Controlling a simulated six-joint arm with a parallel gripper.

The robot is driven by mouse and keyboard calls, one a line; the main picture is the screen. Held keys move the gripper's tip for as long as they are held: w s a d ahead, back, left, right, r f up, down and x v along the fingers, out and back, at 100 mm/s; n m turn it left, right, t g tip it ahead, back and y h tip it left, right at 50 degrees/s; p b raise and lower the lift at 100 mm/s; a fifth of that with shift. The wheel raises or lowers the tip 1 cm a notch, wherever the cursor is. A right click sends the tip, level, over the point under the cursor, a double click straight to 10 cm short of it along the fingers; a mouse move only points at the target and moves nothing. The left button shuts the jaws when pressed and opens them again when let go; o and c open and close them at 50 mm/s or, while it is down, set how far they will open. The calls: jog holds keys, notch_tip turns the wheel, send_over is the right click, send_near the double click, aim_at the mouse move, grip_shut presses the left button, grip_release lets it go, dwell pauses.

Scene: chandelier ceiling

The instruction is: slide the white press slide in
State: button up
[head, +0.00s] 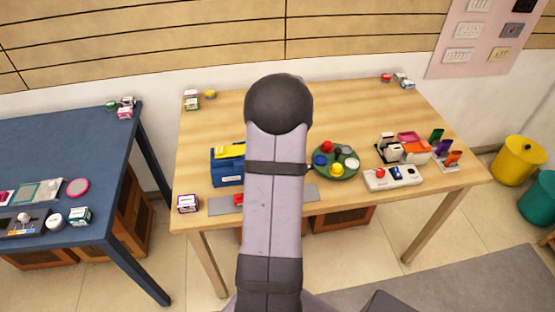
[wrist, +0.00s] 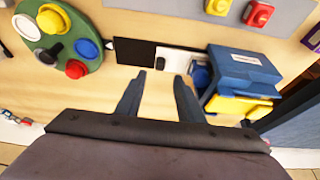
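In the wrist view, a small white piece (wrist: 175,62) lies beside a flat black panel (wrist: 134,52), just beyond my fingertips. It looks like the white press slide, but I cannot tell for sure or see how far in it is. My gripper (wrist: 160,76) is open and empty, its two fingers apart over bare wood, with no visible contact. In the head view my arm hides the gripper and this part of the table.
A blue box with a yellow part (wrist: 243,72) stands close right of my fingers in the wrist view. A green round tray (wrist: 96,12) with coloured knobs is at left. White controls (head: 393,178) stand right in the head view.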

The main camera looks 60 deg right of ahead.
jog(key=shift+p+x, duration=0.9)
jog(key=shift+x, duration=2.75)
grip_shut()
jog(key=shift+a, duration=0.1)
